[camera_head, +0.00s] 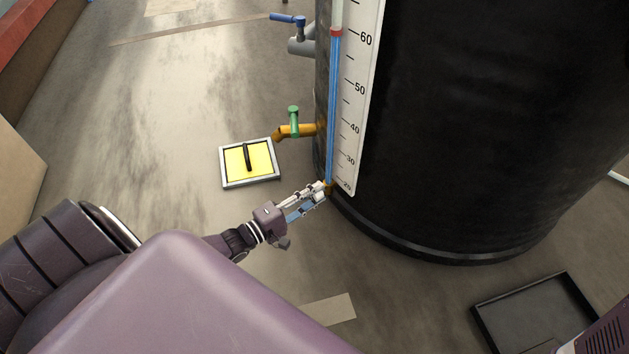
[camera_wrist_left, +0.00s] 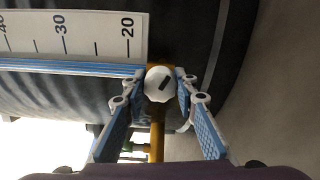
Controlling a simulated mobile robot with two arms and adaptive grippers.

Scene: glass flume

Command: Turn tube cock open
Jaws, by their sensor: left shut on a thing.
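The tube cock is a white round knob (camera_wrist_left: 160,84) with a short dark slanted mark, on a brass fitting at the foot of the sight tube. My left gripper (camera_head: 321,188) is shut on this cock. In the left wrist view its blue-padded fingers (camera_wrist_left: 159,88) stand one on each side of the knob. The sight tube (camera_head: 334,100) is filled with blue up to a red mark near 60 on the white scale (camera_head: 357,90). In the head view the fingers mostly hide the cock. My right gripper is out of view.
The large black tank (camera_head: 480,120) stands right behind the tube. A yellow pipe with a green-handled valve (camera_head: 293,122) and a grey pipe with a blue handle (camera_head: 289,20) stick out left. A framed yellow plate (camera_head: 235,160) and a black tray (camera_head: 488,312) lie on the floor.

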